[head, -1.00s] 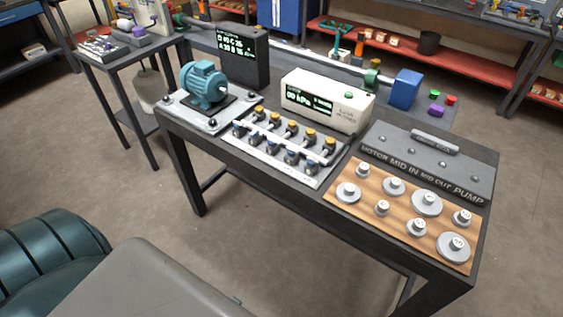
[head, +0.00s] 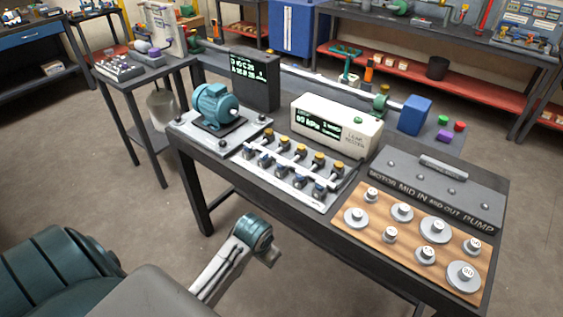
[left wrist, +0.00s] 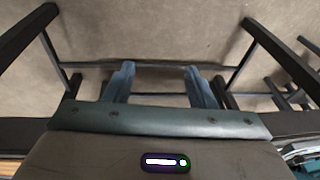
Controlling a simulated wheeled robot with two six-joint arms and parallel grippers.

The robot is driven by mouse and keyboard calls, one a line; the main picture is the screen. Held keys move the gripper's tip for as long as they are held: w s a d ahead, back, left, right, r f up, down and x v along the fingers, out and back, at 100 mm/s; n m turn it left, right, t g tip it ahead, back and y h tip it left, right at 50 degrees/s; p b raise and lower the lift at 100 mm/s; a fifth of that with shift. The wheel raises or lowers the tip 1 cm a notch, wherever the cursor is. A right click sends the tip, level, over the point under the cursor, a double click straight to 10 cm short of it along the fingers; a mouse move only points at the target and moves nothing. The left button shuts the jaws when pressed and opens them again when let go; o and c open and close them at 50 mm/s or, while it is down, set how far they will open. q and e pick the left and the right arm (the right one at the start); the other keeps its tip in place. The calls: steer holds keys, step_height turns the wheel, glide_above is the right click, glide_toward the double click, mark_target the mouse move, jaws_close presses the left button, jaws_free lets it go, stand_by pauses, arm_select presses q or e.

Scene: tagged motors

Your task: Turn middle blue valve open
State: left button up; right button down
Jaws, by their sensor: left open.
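A white valve manifold (head: 275,168) lies on the near bench, with a back row of yellow-capped valves (head: 300,155) and a front row of blue-capped valves. The middle blue valve (head: 282,171) is in the front row; its exact handle angle is too small to tell. My left gripper (left wrist: 162,90) shows two fingers apart with nothing between them in the left wrist view. In the head view my left wrist is in front of the bench, below and apart from the manifold, with the fingers mostly hidden. My right gripper is not in view.
On the bench, a teal motor (head: 214,107) stands left of the manifold and a white leak tester (head: 336,125) behind it. A wooden board (head: 400,237) with several round weights and a grey labelled panel (head: 435,185) are to the right. Bare floor lies before the bench.

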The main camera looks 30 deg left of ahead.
mark_target(282, 164)
arm_select(q)
steer(key=shift+n+g, duration=0.7)
steer(key=shift+g, duration=0.2)
steer(key=w+a+r, duration=0.3)
steer(key=w, duration=0.4)
steer(key=w+a+r, duration=0.2)
steer(key=w+r, duration=0.2)
steer(key=w, duration=0.4)
steer(key=w+a+r, duration=0.3)
steer(key=w+r, duration=0.1)
steer(key=w, duration=0.3)
steer(key=shift+w+a+r, duration=0.1)
steer(key=shift+w+a, duration=0.25)
steer(key=w+a+r+h, duration=0.1)
steer(key=w+a+r, duration=0.2)
steer(key=w+r, duration=0.4)
steer(key=shift+n+g, duration=0.3)
steer(key=shift+n, duration=0.1)
steer(key=f, duration=0.3)
steer(key=s+f+p, duration=0.1)
steer(key=f, duration=0.1)
steer(key=f+p, duration=0.1)
steer(key=f, duration=0.2)
steer(key=shift+s+a+f, duration=0.1)
steer(key=shift+s+f, duration=0.15)
steer(key=shift+f, duration=0.6)
steer(key=shift+c, duration=0.2)
steer(key=c, duration=0.9)
